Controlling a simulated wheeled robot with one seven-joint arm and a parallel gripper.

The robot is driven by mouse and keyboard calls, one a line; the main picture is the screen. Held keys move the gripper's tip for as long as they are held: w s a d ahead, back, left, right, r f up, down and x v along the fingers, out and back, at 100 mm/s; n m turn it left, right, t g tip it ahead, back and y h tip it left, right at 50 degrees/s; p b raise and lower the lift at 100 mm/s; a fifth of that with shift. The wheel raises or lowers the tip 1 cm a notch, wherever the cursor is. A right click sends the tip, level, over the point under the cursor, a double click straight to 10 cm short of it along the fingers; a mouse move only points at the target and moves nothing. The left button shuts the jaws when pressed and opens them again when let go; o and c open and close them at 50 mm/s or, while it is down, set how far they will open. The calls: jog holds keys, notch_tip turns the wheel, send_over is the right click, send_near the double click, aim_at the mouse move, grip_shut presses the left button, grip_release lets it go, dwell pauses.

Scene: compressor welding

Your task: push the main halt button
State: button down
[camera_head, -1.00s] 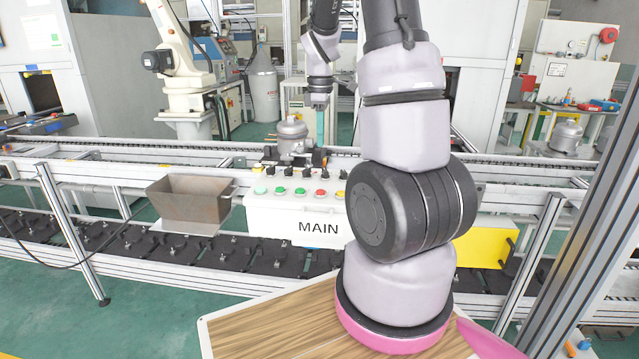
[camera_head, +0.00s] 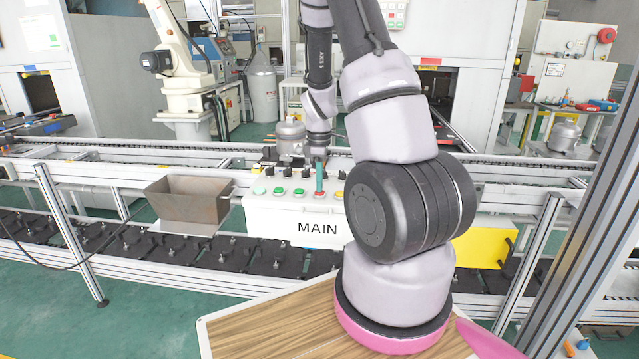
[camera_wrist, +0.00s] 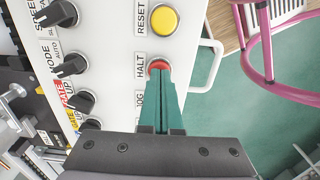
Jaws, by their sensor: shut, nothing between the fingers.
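The white control box (camera_head: 268,222) marked MAIN stands beside the conveyor in the head view, with a row of coloured buttons and black knobs on top. The red button (camera_wrist: 158,64) beside the HALT label (camera_wrist: 140,66) shows in the wrist view, partly hidden behind my fingertips. My gripper (camera_wrist: 160,80) has slim green fingers closed together, with nothing between them. Their tips overlap the red button's near edge; I cannot tell whether they touch it. In the head view my gripper (camera_head: 320,192) points down at the red button.
A yellow RESET button (camera_wrist: 163,20) and black knobs (camera_wrist: 70,65) lie close to the fingers. A white handle (camera_wrist: 209,67) is at the box's edge. A brown metal bin (camera_head: 190,204) stands left of the box, and a grey compressor (camera_head: 290,137) is behind it.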

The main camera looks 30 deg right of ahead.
dwell(0.3)
jog(key=shift+s+f, duration=0.15)
jog(key=shift+f, duration=0.6)
jog(key=shift+s+a+f, duration=0.1)
jog(key=shift+s+f, duration=0.1)
jog(key=shift+s, duration=0.05)
jog(key=shift+w+r, duration=0.15)
jog(key=shift+r, duration=0.2)
notch_tip(320, 180, up, 14)
jog(key=shift+w+r, duration=0.2)
jog(key=shift+w, duration=0.05)
